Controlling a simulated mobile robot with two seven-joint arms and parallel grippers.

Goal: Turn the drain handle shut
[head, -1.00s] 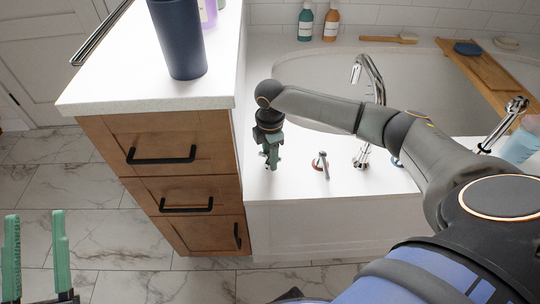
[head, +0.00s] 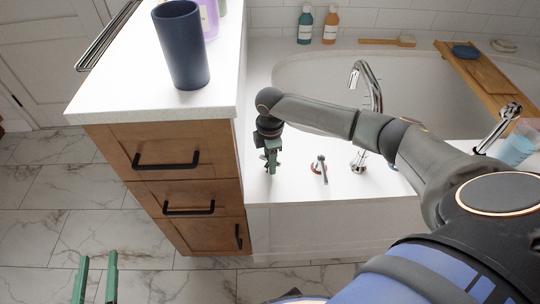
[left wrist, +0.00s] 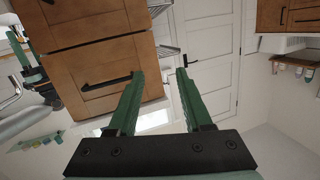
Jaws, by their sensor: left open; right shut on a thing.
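My right gripper (head: 271,162) points down at the left end of the white tub deck, beside the wooden cabinet. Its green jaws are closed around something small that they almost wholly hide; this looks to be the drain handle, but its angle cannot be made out. My left gripper (head: 97,262) is open and empty above the floor at the lower left. Its open fingers also show in the left wrist view (left wrist: 160,76).
A red-marked tap handle (head: 319,168) stands just right of my right gripper, with the chrome spout (head: 376,95) beyond it. The wooden cabinet (head: 165,146) is close on the left. A dark blue cup (head: 182,48) stands on its counter. The tiled floor is clear.

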